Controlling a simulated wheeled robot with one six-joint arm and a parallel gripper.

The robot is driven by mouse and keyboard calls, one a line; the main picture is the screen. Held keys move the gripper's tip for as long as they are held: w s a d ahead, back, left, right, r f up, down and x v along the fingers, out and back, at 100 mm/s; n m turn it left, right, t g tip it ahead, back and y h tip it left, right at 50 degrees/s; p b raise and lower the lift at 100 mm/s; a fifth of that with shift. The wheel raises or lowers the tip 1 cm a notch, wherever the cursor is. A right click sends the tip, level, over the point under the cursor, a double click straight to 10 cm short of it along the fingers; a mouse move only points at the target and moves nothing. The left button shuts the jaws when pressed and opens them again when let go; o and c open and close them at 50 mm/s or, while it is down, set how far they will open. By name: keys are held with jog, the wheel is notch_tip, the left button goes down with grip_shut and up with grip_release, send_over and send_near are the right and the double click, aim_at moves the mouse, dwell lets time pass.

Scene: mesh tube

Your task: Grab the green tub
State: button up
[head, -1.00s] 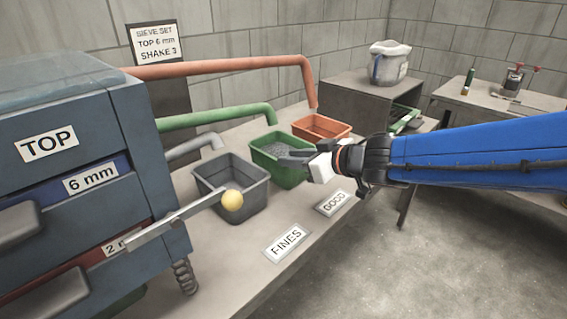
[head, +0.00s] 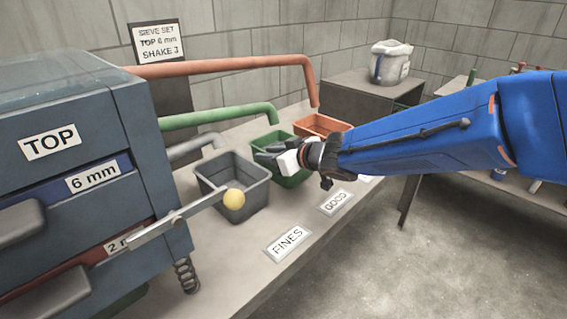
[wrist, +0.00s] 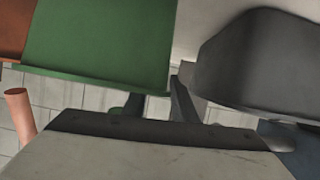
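The green tub (head: 292,181) stands on the bench between a grey tub and an orange tub, below the end of a green pipe. My gripper (head: 262,154) is at the tub's near left part and hides much of its rim and inside. Its dark fingers look parted, with nothing seen between them. In the wrist view the green tub (wrist: 95,45) fills the upper left, and I cannot tell whether a finger touches it.
The orange tub (head: 322,125) is behind. The blue sieve machine (head: 60,190) fills the left. The green pipe (head: 215,117) hangs above.

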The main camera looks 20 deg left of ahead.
jog(key=shift+w+a+f, duration=0.15)
jog(key=shift+w+a, duration=0.05)
jog(key=shift+a, duration=0.15)
grip_shut()
dwell(1.2)
